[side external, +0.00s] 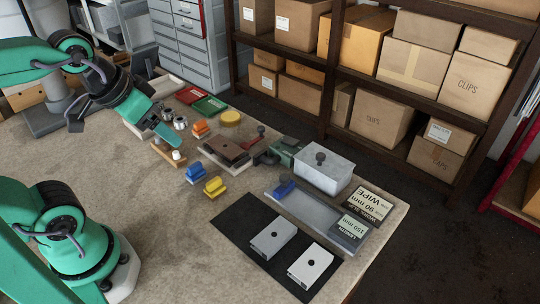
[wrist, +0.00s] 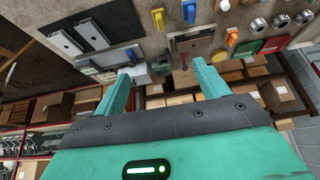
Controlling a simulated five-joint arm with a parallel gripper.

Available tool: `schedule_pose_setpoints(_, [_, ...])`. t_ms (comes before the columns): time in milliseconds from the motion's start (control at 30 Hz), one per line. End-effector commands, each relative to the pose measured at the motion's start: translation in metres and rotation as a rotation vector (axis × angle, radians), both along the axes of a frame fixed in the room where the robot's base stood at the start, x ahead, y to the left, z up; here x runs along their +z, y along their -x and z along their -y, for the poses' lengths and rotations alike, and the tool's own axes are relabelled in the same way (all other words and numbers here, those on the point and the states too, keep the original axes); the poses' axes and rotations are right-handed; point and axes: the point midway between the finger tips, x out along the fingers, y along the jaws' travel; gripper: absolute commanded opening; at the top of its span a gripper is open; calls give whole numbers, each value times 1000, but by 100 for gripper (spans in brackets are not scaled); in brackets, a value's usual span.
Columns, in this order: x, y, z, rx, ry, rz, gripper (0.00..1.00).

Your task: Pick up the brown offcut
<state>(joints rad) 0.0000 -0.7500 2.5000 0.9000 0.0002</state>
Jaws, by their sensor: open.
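The brown offcut (side external: 226,150) looks like a flat dark brown piece lying on a paler board near the middle of the bench. It also shows in the wrist view (wrist: 193,45), beyond the fingertips near the top. My gripper (side external: 152,131) hangs to the left of the offcut in the side view, apart from it. In the wrist view my gripper (wrist: 161,72) has its two green fingers spread wide with nothing between them.
A black mat (side external: 240,220) bears two pale profiles.

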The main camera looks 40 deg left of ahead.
Motion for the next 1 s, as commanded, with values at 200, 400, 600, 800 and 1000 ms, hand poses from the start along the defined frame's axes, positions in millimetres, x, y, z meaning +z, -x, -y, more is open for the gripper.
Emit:
schedule_pose_setpoints(200, [1,-6,-1,-31,-20,-13,74])
schedule_pose_setpoints(400, [2,-25,-6,-140,-82,-56,74])
schedule_pose_setpoints(600, [0,-55,-14,-315,-166,-120,74])
schedule_pose_setpoints(800, [-9,-87,-25,-505,-240,-184,74])
schedule_pose_setpoints(1000, [-25,-120,-38,-701,-298,-244,74])
